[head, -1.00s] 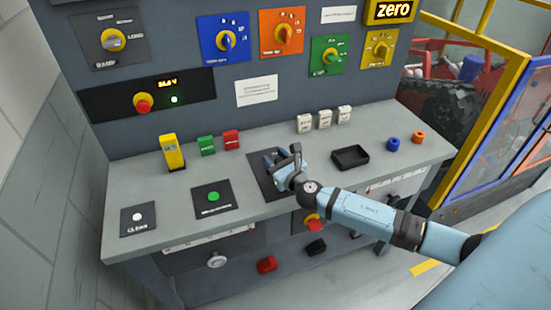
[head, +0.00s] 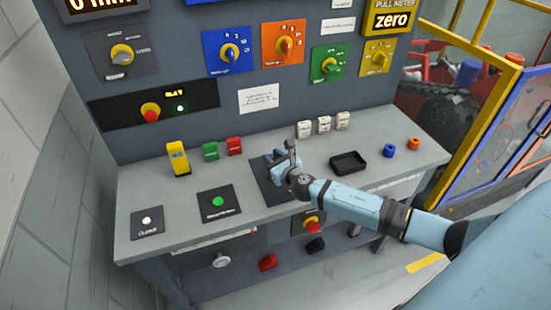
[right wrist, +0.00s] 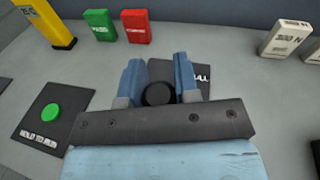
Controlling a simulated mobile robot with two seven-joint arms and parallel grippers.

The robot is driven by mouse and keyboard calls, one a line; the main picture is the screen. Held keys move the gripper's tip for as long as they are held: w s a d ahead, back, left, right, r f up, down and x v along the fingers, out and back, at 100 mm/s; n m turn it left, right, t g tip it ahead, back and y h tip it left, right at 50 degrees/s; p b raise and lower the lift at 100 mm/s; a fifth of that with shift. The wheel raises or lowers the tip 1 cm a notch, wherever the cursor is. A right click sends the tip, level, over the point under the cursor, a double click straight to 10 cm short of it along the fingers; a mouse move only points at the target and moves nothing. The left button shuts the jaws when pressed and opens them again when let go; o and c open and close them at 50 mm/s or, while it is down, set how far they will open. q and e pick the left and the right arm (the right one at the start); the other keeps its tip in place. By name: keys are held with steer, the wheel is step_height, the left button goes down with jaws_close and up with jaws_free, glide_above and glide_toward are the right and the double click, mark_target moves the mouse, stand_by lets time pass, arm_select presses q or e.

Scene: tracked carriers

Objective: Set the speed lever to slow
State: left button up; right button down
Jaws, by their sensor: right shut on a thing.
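My right gripper (head: 280,160) reaches over a black plate (head: 266,189) on the grey console bench. In the right wrist view its two blue fingers (right wrist: 158,90) stand either side of a round black lever knob (right wrist: 157,94), and it is shut on this knob. The plate also shows behind the fingers in that view, with white lettering (right wrist: 202,78) partly covered. In the head view the fingers and palm hide the lever, so its setting cannot be read. My left gripper is not in view.
A black tray (head: 348,163) is right of the plate. A green button panel (head: 218,203) is left of it. Yellow (head: 178,158), green (head: 210,151) and red (head: 235,146) blocks and white blocks (head: 324,124) stand behind. Rotary dials line the upright panel.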

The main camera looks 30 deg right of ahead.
steer(key=shift+w+d, duration=0.1)
steer(key=c, duration=0.9)
jaws_free()
steer(key=shift+f, duration=0.1)
steer(key=shift+c, duration=0.2)
steer(key=shift+o, duration=0.3)
steer(key=shift+f, duration=0.1)
steer(key=shift+s, duration=0.45)
steer(key=s+r+b, duration=0.1)
steer(key=s, duration=1.1)
steer(key=shift+s+r, duration=0.35)
steer(key=shift+s, duration=0.05)
